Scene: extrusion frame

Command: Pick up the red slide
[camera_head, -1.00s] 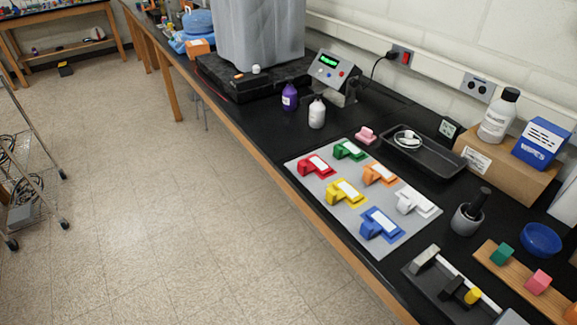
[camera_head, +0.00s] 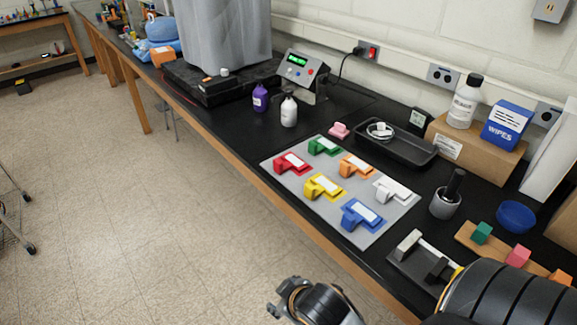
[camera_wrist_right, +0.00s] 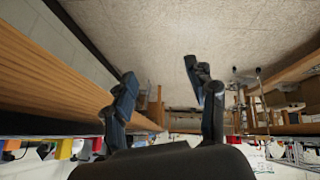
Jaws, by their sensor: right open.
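The red slide (camera_head: 292,163) lies on a grey mat (camera_head: 283,180) at the mat's left edge in the head view, with a white label on top. Green (camera_head: 325,146), orange (camera_head: 355,166), yellow (camera_head: 323,187), white (camera_head: 392,190) and blue (camera_head: 361,214) slides lie on the same mat. My right gripper (camera_wrist_right: 165,95) shows in the right wrist view with its two fingers apart and nothing between them. My right arm enters at the bottom right of the head view, low in front of the bench and well away from the red slide. My left gripper is not in view.
A dark tray (camera_head: 395,147) and a pink piece (camera_head: 339,130) lie behind the mat. White (camera_head: 289,111) and purple (camera_head: 260,97) bottles stand farther back. A mortar (camera_head: 446,203) stands to the right. Open floor (camera_head: 150,240) lies left of the bench.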

